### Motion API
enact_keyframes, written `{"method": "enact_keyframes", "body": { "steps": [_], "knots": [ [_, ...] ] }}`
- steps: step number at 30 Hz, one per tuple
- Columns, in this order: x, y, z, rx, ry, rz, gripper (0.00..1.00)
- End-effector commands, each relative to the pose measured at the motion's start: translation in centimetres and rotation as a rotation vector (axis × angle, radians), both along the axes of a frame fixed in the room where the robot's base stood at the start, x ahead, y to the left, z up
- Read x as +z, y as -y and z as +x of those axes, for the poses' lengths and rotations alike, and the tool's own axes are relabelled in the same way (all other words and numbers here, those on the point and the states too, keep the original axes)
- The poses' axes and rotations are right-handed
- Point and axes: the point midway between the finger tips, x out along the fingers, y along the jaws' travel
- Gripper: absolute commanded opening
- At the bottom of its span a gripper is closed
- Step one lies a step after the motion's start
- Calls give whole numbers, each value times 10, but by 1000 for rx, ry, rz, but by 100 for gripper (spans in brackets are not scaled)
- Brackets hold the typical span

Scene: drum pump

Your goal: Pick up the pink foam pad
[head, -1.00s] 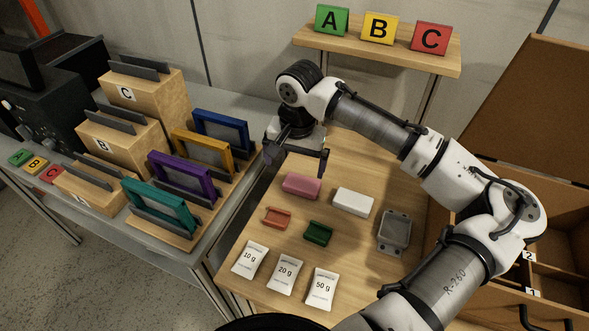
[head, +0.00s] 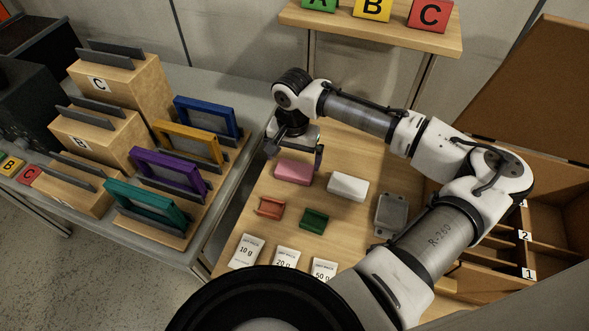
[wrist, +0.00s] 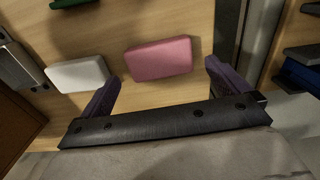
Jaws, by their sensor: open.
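The pink foam pad (head: 293,171) is a small rounded block lying flat on the wooden table, left of a white block. In the wrist view the pink pad (wrist: 159,59) lies ahead of my gripper, between the lines of its two dark fingers. My gripper (head: 295,156) is open and empty, just behind the pad in the head view and seemingly above the table. In the wrist view my gripper (wrist: 162,82) has its fingers spread wider than the pad. The exact height above the pad cannot be told.
The white block (head: 348,187) lies close to the right of the pad. Red (head: 269,208) and green (head: 314,219) small trays, a grey box (head: 391,214) and weight packets (head: 246,251) lie nearby. Coloured frames (head: 168,171) stand left on another bench.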

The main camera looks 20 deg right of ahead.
Motion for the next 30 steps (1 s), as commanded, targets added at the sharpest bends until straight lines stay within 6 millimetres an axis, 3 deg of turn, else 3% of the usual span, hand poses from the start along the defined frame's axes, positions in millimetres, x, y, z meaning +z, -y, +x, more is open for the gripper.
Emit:
{"method": "enact_keyframes", "body": {
  "steps": [12, 20, 27, 30],
  "knots": [
    [-47, 0, -3, 1, -2, 0, 100],
    [-52, 0, -3, 0, -1, 1, 100],
    [-52, 0, -3, 0, -1, 1, 71],
    [-52, 0, -3, 0, -1, 1, 69]
  ]
}}
